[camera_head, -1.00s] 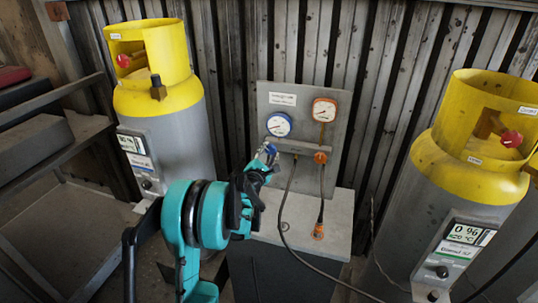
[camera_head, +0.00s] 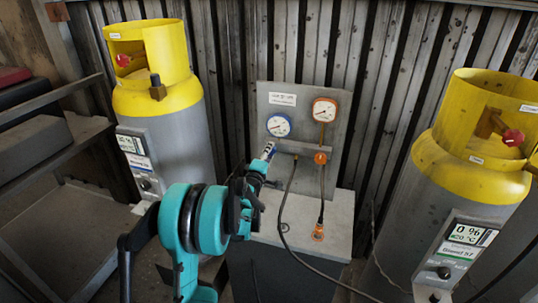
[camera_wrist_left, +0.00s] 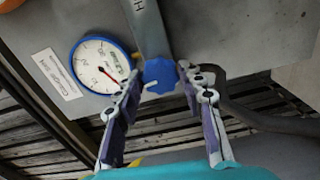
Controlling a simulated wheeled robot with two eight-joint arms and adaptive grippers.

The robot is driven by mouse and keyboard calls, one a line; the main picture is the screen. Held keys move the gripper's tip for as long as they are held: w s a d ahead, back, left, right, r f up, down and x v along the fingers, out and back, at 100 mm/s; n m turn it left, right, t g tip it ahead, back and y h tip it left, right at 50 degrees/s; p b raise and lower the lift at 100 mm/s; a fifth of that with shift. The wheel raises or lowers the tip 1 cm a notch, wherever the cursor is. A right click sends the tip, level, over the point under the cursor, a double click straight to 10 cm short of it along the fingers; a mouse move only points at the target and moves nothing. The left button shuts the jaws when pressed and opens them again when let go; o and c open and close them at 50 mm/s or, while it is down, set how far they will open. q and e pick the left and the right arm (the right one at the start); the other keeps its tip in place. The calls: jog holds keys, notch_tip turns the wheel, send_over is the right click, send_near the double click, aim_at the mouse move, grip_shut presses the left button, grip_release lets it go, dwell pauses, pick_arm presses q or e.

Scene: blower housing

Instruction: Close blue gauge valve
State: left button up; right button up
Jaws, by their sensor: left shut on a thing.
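The blue gauge valve is a small blue knob (camera_wrist_left: 158,75) just below the grey bar on the panel, seen in the left wrist view. My left gripper (camera_wrist_left: 160,80) has a fingertip on either side of the knob and is shut on it. In the head view the gripper (camera_head: 269,151) reaches up to the panel below the blue-rimmed gauge (camera_head: 278,125) and mostly hides the knob. That gauge also shows in the left wrist view (camera_wrist_left: 98,62), its red needle visible. My right gripper is not in view.
An orange-rimmed gauge (camera_head: 324,110) and an orange valve knob (camera_head: 320,157) sit right of the blue ones. Hoses hang over the grey stand top (camera_head: 335,205). Yellow-topped cylinders stand left (camera_head: 180,130) and right (camera_head: 430,200). A metal shelf (camera_head: 75,150) is at far left.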

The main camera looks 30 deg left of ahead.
pick_arm(q)
jog(key=shift+m, duration=0.6)
jog(key=o, duration=1.2)
jog(key=shift+c, duration=0.2)
jog(key=shift+s, duration=0.1)
jog(key=v, duration=1.1)
jog(key=shift+s, duration=0.4)
jog(key=shift+f, duration=0.1)
